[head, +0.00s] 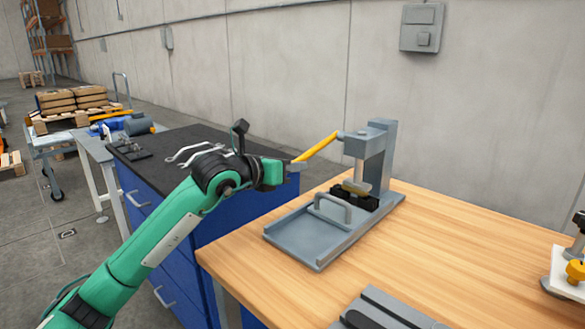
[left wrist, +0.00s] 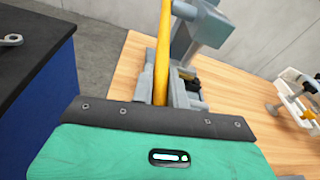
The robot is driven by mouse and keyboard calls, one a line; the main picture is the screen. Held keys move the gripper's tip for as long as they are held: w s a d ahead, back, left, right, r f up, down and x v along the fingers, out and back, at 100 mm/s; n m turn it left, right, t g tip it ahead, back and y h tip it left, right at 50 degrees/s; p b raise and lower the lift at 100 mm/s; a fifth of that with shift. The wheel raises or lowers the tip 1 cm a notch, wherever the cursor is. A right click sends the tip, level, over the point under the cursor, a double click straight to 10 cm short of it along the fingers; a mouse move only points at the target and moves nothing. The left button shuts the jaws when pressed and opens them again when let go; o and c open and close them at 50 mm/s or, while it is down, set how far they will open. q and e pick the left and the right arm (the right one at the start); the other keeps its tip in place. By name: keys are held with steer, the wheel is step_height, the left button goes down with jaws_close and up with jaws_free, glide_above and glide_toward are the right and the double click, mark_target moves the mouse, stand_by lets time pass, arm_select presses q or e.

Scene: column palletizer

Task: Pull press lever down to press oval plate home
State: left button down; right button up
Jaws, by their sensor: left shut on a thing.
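The grey press (head: 379,160) stands at the back of the wooden bench. Its yellow lever (head: 319,146) sticks out to the left and slopes down toward my gripper. My left gripper (head: 294,166) is shut on the lever's lower end. In the left wrist view the lever (left wrist: 163,50) runs up from my gripper, whose fingertips are hidden there. A tan oval plate (head: 356,187) sits under the press head, at a black fixture (head: 368,201). I cannot tell how deep it is seated. My right gripper is not in view.
A grey tray with a handle (head: 304,241) extends in front of the press. A dark-topped blue cabinet (head: 187,141) with wrenches stands left of the bench (head: 450,240). A white fixture with a yellow knob (head: 573,270) is at the right, and a grey slotted block (head: 385,310) in front.

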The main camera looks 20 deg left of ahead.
arm_select(q)
steer(key=shift+f, duration=0.15)
steer(key=c, duration=1.4)
jaws_free()
steer(key=shift+s, duration=0.1)
steer(key=v, duration=1.3)
steer(key=shift+s+a+b, duration=0.15)
steer(key=shift+s+b, duration=0.15)
steer(key=shift+b, duration=0.05)
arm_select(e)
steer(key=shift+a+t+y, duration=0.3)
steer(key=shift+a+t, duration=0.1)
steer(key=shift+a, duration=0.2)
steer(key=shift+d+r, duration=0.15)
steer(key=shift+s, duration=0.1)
